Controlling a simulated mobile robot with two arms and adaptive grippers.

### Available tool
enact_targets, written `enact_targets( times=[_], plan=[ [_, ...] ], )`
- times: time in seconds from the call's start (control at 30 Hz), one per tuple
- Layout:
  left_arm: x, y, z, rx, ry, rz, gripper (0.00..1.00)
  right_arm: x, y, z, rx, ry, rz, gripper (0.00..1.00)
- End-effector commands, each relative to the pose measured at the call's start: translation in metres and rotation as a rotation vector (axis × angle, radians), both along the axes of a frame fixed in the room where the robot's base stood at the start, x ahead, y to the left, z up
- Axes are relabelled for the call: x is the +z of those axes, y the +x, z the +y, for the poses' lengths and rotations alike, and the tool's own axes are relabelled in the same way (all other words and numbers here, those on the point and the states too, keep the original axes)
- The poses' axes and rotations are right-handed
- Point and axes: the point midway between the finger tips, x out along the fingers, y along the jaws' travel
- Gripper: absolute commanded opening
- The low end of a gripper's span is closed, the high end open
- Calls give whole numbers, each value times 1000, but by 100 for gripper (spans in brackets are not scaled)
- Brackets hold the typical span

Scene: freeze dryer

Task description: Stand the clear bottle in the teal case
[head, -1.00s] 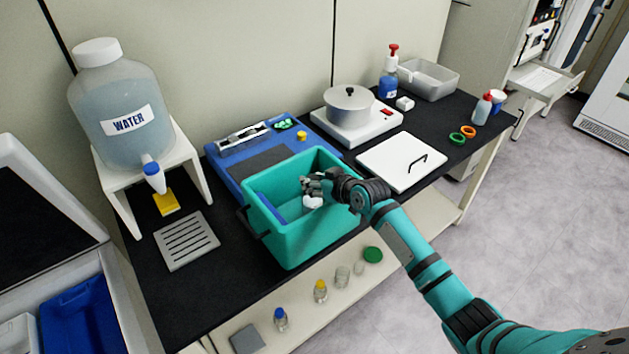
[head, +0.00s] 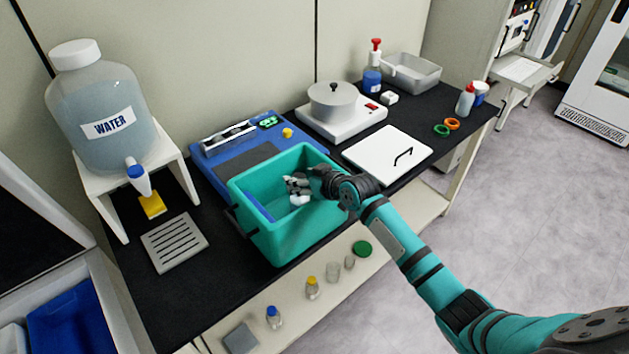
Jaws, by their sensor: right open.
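The teal case (head: 283,241) stands open-topped at the front edge of the black bench. My right gripper (head: 297,190) reaches over its right rim with its fingers inside the case opening; the fingers are open. A small white piece (head: 299,200) shows at the fingertips; I cannot tell whether it is a bottle cap or part of the gripper. A pale, see-through shape, possibly the clear bottle, seems to lie below it, but it is too unclear to be sure. A blue piece (head: 258,207) lies along the case's left inner wall. My left gripper is out of view.
A blue device (head: 215,165) stands behind the case, and a white lidded panel (head: 375,153) and hot plate with pot (head: 333,104) to its right. A water jug (head: 98,110) stands at left. Small bottles, one blue-capped (head: 274,318), one yellow-capped (head: 312,289), stand on the lower shelf.

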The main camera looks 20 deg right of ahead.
Motion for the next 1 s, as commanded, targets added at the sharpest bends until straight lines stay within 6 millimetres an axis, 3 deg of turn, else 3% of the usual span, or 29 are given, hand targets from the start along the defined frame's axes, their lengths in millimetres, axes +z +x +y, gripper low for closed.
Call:
enact_targets(
  times=[0.5, 1.0],
  plan=[
    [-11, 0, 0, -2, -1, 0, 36, 46, -82, -31, 1, -4, 1, 58],
    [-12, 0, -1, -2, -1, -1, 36, 52, -94, -34, 1, -1, 5, 58]
  ],
)
